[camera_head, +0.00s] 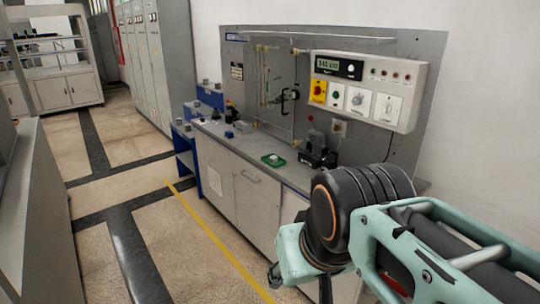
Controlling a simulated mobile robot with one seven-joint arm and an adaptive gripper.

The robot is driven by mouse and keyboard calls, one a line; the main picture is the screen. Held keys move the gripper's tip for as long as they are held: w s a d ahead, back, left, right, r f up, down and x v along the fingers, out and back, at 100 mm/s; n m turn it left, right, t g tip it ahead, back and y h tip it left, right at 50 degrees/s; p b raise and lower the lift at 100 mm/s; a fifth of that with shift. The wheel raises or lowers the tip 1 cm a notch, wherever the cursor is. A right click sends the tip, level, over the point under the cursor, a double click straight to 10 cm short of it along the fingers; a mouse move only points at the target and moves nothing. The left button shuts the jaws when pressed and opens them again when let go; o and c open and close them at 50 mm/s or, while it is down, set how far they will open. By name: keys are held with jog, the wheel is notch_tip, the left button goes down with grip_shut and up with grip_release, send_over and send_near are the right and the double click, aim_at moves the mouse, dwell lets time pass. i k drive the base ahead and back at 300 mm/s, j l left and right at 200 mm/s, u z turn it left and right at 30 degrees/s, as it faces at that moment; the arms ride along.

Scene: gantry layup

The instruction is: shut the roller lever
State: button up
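A small black device (318,157) stands on the right part of the grey worktop, in front of the back panel. A thin upright lever with a red ball (310,118) rises just behind or on it. This may be the roller lever, but it is too small to tell its exact position or whether it is open or shut. My arm, with a black joint and mint-green links, fills the lower right and hides the right end of the bench. My gripper's fingers cannot be made out in this view.
The cabinet bench (235,185) runs along the wall, with a green tray (273,160) on top. A clear guard with a black handle (289,97) and a control box (368,90) are on the back panel (405,50). The floor left of the yellow line (222,240) is clear.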

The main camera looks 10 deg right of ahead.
aim_at(316, 137)
jog(key=z, duration=0.6)
jog(key=i+j+z, duration=0.1)
jog(key=i+j, duration=0.3)
jog(key=i, duration=0.25)
jog(key=i+j+z, duration=0.1)
jog(key=i+j, duration=0.3)
jog(key=i, duration=0.2)
jog(key=i+j+z, duration=0.1)
jog(key=i+j, duration=0.4)
jog(key=i, duration=0.15)
